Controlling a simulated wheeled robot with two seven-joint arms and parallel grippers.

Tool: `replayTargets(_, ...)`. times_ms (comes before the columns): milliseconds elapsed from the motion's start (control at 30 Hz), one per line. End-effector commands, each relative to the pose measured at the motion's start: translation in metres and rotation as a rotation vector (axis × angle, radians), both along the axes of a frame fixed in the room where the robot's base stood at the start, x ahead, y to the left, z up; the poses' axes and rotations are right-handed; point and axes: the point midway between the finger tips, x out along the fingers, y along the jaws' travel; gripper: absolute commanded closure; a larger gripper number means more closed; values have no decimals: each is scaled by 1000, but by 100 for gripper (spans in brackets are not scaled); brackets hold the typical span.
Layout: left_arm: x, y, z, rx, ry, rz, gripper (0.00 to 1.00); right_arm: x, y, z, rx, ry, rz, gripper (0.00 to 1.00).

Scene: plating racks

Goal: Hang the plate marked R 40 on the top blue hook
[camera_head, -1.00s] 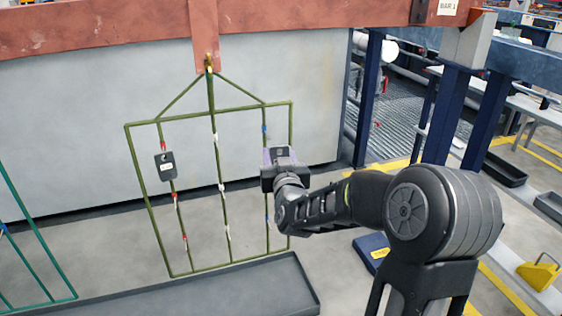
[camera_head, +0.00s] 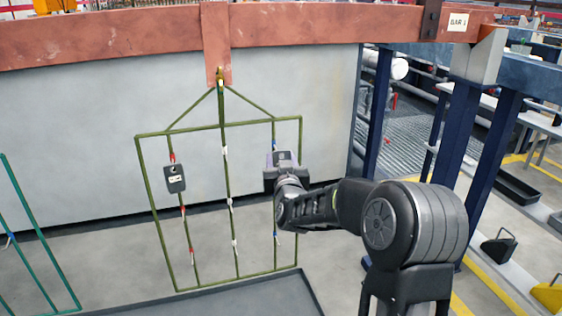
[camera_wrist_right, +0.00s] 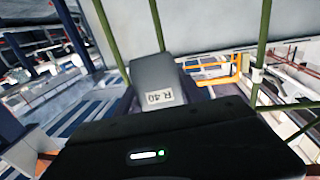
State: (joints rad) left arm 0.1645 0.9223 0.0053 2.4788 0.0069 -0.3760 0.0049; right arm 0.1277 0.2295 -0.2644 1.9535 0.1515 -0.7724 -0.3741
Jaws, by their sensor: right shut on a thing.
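The dark grey plate (camera_head: 284,158) shows just above my right gripper (camera_head: 284,174) in the head view, at the rack's right-hand rod. In the right wrist view the plate (camera_wrist_right: 156,72) carries a white label reading R 40, upside down there. My right gripper is shut on this plate. The green hanging rack (camera_head: 186,131) hangs from a red-brown bar. I cannot tell whether the plate touches a hook. My left gripper is out of view.
Another dark plate (camera_head: 175,178) hangs on the left rod, among red hooks. White hooks (camera_head: 230,203) run down the middle rod. A dark tray (camera_head: 250,296) lies below the rack. A teal rack (camera_head: 38,240) stands at the far left, and blue posts (camera_head: 378,110) stand to the right.

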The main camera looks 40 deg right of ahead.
Motion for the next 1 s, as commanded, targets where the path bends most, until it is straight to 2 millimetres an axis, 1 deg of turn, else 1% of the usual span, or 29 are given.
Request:
replayTargets(667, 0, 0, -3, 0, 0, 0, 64, 4, -1, 1, -1, -2, 0, 100)
replayTargets(1000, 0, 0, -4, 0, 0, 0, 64, 12, -4, -1, 0, 0, 0, 100)
